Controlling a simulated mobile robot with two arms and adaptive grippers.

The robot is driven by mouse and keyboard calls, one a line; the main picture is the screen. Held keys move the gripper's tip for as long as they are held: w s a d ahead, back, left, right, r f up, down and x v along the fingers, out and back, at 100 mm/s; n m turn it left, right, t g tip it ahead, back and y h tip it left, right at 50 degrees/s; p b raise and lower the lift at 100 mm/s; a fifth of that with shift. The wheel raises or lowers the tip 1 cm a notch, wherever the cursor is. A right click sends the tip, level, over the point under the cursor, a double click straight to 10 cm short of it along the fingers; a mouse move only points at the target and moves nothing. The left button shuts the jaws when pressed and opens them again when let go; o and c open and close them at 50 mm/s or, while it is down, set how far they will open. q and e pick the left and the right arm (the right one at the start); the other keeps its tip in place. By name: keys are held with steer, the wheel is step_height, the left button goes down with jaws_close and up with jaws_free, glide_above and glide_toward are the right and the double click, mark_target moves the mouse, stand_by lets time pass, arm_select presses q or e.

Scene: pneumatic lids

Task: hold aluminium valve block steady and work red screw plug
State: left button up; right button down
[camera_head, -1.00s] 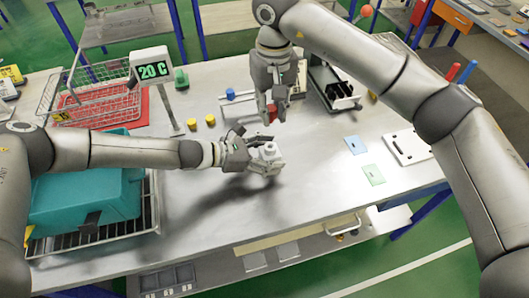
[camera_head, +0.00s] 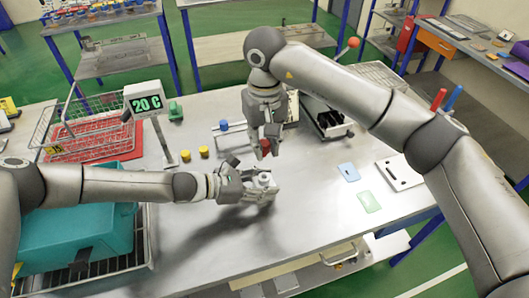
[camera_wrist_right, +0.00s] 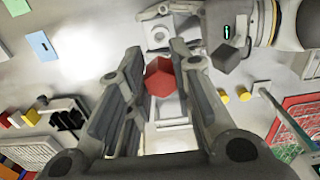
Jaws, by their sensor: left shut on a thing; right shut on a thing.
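The aluminium valve block (camera_head: 264,186) is a small pale grey block at the middle of the table in the head view. It also shows at the top of the right wrist view (camera_wrist_right: 158,36), with a round opening facing the camera. My left gripper (camera_head: 243,184) is shut on the block from the left. My right gripper (camera_head: 266,140) points down behind the block. It is shut on the red screw plug (camera_head: 264,147), which shows between its fingertips in the right wrist view (camera_wrist_right: 160,78). The plug is apart from the block; its exact height is unclear.
Two yellow caps (camera_head: 203,152) lie left of my right gripper, near the "20 C" display (camera_head: 147,103). A teal case (camera_head: 75,225) and a red wire basket (camera_head: 90,130) stand left. Blue and green cards (camera_head: 369,201) lie right. The front of the table is clear.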

steer(key=shift+f, duration=3.3)
steer(key=shift+f, duration=1.25)
steer(key=m, duration=0.3)
steer(key=shift+a, duration=0.1)
steer(key=m, duration=0.5)
steer(key=shift+a, duration=0.1)
steer(key=m, duration=0.8)
steer(key=shift+a, duration=0.1)
